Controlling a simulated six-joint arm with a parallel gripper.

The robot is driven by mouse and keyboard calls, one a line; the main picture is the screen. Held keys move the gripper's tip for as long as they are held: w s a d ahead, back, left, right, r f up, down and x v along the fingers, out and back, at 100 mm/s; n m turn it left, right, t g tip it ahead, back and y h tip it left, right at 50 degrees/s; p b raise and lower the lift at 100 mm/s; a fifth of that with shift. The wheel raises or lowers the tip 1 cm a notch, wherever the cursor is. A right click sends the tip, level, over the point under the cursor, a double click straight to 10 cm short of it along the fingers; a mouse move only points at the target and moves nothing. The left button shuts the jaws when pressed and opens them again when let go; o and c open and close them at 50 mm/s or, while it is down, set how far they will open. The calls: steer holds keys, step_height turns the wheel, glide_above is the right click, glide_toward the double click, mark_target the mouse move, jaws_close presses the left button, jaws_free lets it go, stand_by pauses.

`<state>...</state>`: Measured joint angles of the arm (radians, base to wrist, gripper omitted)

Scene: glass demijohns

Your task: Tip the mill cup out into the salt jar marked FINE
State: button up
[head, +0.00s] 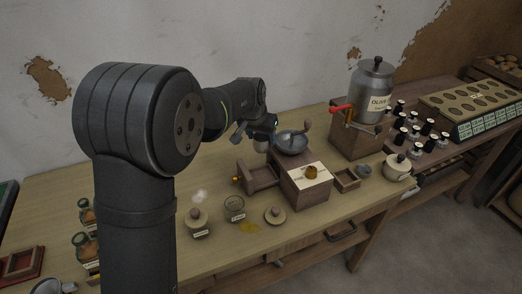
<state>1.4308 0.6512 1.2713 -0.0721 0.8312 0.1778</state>
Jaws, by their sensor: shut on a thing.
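My gripper (263,138) is at the left of the mill's grey metal bowl (292,143), above the table. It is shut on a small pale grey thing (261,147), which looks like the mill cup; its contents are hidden. The wooden mill (303,190) has a crank and a pale labelled top with a small orange-brown piece on it. An open glass jar (235,207) with a label stands at the front, left of the mill. A second labelled jar (199,225) has a knobbed lid on. Both labels are too small to read, so I cannot tell which is FINE.
An open wooden drawer-like box (260,177) lies left of the mill. A loose lid (275,215) and a yellow patch (250,227) are near the open jar. A metal OLIVE can (371,92), a lidded pot (397,167) and several small bottles stand right.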

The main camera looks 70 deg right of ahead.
step_height(320, 180, up, 4)
steer(key=shift+f, duration=0.2)
steer(key=shift+w+a+r, duration=0.1)
steer(key=shift+a, duration=0.3)
steer(key=shift+w+a+f+t+y, duration=0.2)
steer(key=shift+w+a+f+y, duration=0.4)
steer(key=shift+a+f, duration=1.8)
steer(key=shift+w+a+f+t+y, duration=0.25)
steer(key=shift+a+f+y, duration=0.6)
steer(key=shift+a, duration=3.2)
steer(key=shift+w+a+f+t+y, duration=0.15)
steer(key=shift+w+a+f+y, duration=0.4)
steer(key=shift+a+f, duration=1.85)
steer(key=shift+s+d+f+m+t+y, duration=0.1)
steer(key=shift+s+d+m+t+y, duration=0.3)
steer(key=shift+y, duration=1.45)
steer(key=shift+w+d+f+n+t+y, duration=0.15)
steer(key=shift+t+y, duration=0.6)
steer(key=shift+y, duration=1.15)
steer(key=shift+s+d+f+m+t+y, duration=0.1)
steer(key=shift+s+d+m+t+y, duration=0.35)
steer(key=shift+y, duration=1.4)
steer(key=shift+w+a, duration=0.15)
